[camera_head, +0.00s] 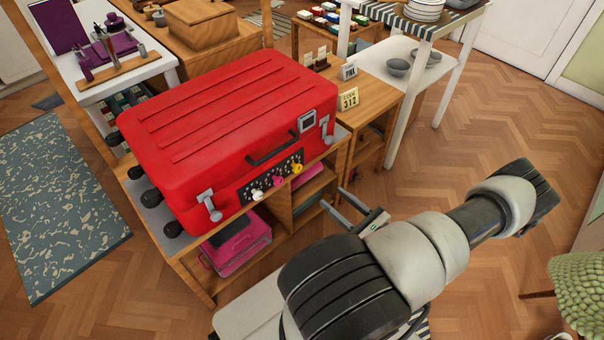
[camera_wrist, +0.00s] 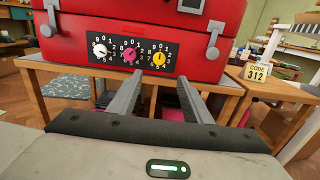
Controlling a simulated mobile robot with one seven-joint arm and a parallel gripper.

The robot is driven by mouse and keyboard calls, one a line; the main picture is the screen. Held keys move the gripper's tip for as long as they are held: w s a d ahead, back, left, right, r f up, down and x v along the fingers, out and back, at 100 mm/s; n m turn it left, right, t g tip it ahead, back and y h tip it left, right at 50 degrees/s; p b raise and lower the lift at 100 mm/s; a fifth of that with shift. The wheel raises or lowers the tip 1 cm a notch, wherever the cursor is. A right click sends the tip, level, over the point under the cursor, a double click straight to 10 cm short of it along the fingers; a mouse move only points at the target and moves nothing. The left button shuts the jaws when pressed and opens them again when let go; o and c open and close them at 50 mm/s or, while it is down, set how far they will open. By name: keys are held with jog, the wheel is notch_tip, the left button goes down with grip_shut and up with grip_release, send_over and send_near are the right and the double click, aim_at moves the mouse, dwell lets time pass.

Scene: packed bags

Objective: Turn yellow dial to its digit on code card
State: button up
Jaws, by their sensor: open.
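The red suitcase (camera_head: 235,130) lies on a wooden shelf unit. On its front is a black panel with a white dial (camera_wrist: 99,49), a pink dial (camera_wrist: 130,54) and a yellow dial (camera_wrist: 159,58), each ringed by digits. The yellow dial (camera_head: 298,168) is the rightmost. Its exact pointer setting is too small to read surely. The code card (camera_wrist: 257,72) reads 312 and stands to the right of the suitcase; it also shows in the head view (camera_head: 348,98). My gripper (camera_wrist: 160,84) is open and empty, below and in front of the panel, apart from the dials. It also shows in the head view (camera_head: 331,197).
A silver latch (camera_wrist: 214,38) sits right of the panel, and another (camera_head: 209,205) left of it. A handle (camera_head: 272,150) juts out above the dials. A pink case (camera_head: 238,248) lies on the shelf below. The floor (camera_head: 480,110) to the right is clear.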

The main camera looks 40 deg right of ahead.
aim_at(299, 169)
jog(key=w, duration=0.5)
jog(key=w+a+b, duration=0.1)
jog(key=w, duration=0.4)
jog(key=w+b, duration=0.1)
jog(key=w, duration=0.4)
jog(key=shift+w+a, duration=0.1)
jog(key=shift+a, duration=0.05)
jog(key=shift+c, duration=0.3)
jog(key=c, duration=1)
